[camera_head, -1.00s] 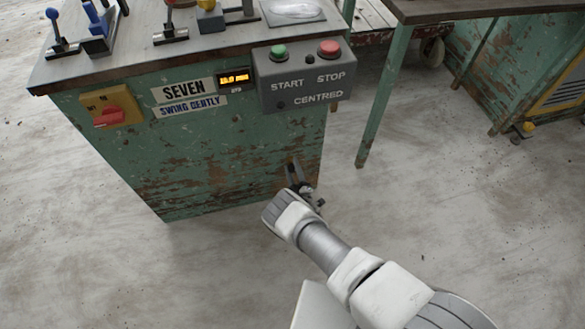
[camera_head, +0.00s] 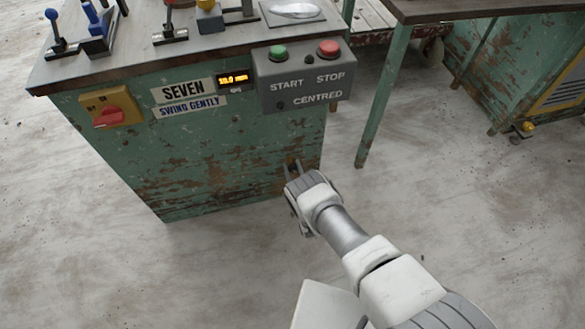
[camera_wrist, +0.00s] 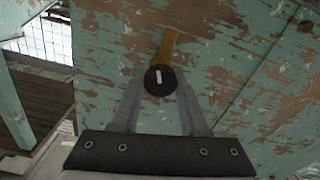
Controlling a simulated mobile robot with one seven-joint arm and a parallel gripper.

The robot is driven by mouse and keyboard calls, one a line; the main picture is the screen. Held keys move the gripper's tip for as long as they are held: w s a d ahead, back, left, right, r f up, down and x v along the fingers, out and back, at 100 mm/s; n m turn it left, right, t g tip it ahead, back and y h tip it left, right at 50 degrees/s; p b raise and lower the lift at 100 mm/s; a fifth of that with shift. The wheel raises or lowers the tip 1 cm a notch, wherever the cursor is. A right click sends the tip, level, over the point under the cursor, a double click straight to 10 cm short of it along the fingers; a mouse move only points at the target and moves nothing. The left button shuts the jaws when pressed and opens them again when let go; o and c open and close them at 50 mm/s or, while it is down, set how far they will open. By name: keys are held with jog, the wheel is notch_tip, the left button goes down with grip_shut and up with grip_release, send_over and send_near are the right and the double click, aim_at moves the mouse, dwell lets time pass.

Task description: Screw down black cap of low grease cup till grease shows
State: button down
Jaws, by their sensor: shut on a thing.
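The black cap (camera_wrist: 160,81) of the low grease cup is round, with a short pale mark on its face. In the wrist view it sits between the fingertips of my gripper (camera_wrist: 160,88), which is shut on it. A brass-coloured strip or pipe (camera_wrist: 169,45) runs up behind the cap against the worn green panel. The rest of the cup is hidden behind the cap. In the head view my gripper (camera_head: 294,172) is at the lower right of the green machine cabinet (camera_head: 215,165), and my wrist hides the cap.
Above are a grey control box (camera_head: 302,79) with START and STOP buttons, a lit display (camera_head: 233,79) and a yellow switch box with a red knob (camera_head: 110,107). A table leg (camera_head: 384,95) stands to the right. The floor around my arm is clear.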

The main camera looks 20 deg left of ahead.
jog(key=m, duration=0.6)
jog(key=shift+w+d, duration=0.1)
jog(key=shift+w, duration=0.05)
jog(key=shift+m, duration=2.5)
jog(key=shift+c, duration=2.1)
grip_release()
jog(key=shift+s+d+f, duration=0.1)
jog(key=shift+s+d, duration=0.05)
jog(key=shift+s, duration=0.1)
